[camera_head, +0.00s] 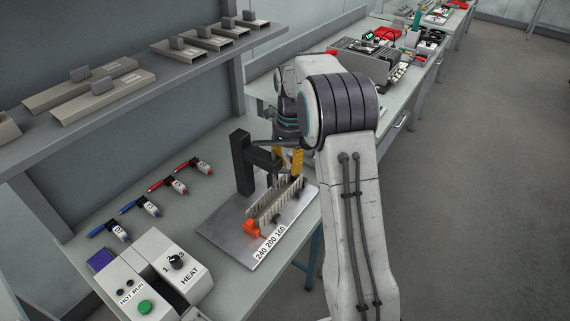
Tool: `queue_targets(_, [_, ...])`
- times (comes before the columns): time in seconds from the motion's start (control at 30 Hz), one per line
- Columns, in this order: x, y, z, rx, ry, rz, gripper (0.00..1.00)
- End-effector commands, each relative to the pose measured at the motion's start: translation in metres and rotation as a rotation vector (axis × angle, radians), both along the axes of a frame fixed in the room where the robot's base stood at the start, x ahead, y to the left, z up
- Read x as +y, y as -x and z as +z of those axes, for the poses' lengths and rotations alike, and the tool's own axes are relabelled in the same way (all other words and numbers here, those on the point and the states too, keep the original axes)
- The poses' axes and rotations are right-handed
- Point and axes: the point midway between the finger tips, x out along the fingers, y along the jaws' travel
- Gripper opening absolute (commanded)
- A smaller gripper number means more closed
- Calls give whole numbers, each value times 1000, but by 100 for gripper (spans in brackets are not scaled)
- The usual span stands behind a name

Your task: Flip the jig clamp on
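The jig is a grey metal plate (222,226) on the bench, with a slotted grey duct piece (268,208) lying across it. A black post (243,163) stands at its back left, with a black clamp arm (265,158) reaching right over the duct. Yellow-orange parts (297,161) show at the right of this arm; I cannot tell whether they are a clamp handle or finger pads. An orange block (251,228) sits at the duct's near end. My gripper (287,138) is above the jig's far side, close to the clamp, partly hidden by my arm. Its opening and contact are unclear.
A control box (184,262) with a HEAT knob and a HOT RUN box (139,298) with a green button stand at front left. A shelf (110,100) with duct pieces overhangs the back.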

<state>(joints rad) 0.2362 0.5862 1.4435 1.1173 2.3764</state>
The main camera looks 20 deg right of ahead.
Motion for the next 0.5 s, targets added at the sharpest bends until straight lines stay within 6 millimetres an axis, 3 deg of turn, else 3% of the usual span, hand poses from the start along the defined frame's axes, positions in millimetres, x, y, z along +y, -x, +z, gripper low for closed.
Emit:
queue_targets(0.03, [-6, -1, 7, -12, 3, -13, 17])
queue_targets(0.4, [-4, 0, 2, -8, 1, -7, 50])
queue_targets(0.5, [-4, 0, 2, -7, 2, -7, 51])
